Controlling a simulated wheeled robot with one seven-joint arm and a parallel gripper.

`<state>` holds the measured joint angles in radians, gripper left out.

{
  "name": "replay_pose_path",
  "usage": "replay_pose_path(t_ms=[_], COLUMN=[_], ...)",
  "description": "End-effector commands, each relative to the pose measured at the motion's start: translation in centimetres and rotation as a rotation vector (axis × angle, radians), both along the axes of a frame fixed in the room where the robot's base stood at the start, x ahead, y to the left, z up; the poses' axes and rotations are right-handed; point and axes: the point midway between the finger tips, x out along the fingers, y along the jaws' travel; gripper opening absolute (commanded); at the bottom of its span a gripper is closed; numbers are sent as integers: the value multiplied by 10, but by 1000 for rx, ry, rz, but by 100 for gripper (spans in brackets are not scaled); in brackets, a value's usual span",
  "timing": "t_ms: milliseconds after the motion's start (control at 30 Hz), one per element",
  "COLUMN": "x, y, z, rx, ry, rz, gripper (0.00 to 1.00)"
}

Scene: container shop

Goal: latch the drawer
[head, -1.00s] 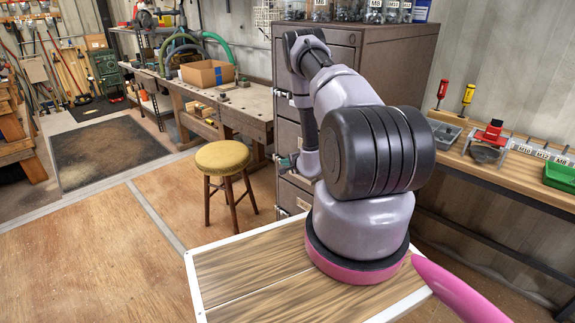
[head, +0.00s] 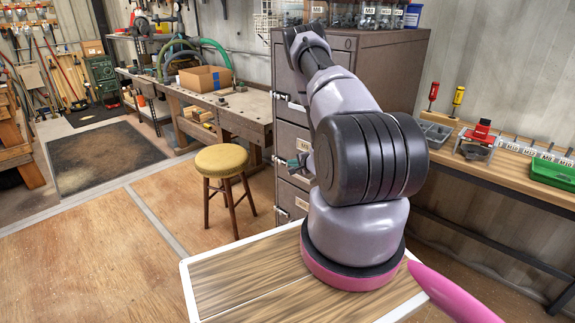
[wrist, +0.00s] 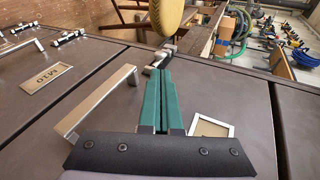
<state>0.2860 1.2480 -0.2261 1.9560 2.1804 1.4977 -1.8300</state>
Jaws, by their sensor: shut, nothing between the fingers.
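The dark brown drawer cabinet (head: 385,75) stands behind my arm, its drawer fronts facing left. Metal latches sit along its front edge, such as the upper latch (head: 288,101) and the lower latch (head: 282,213). My gripper (head: 301,163) is close to the middle drawers, partly hidden by my arm. In the wrist view its green fingers (wrist: 160,74) are together and empty. Their tips are at a metal latch (wrist: 168,56) by the drawer edge; I cannot tell if they touch it. A drawer handle (wrist: 97,101) lies left of the fingers. The drawers look flush.
A stool (head: 222,160) with a yellow seat stands left of the cabinet, before a workbench (head: 240,105) with a cardboard box (head: 206,78). A side bench (head: 500,158) with a green tray (head: 553,171) is at the right.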

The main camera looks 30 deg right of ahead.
Motion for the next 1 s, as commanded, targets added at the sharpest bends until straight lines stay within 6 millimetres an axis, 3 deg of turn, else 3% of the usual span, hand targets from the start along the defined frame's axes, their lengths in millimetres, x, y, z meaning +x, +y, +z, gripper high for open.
replay_pose_path(t_ms=[400,1000], x=[-53,-58], y=[-6,-6], z=[26,28], rx=[0,0], ry=[2,1], rz=[-1,0], gripper=[0,0])
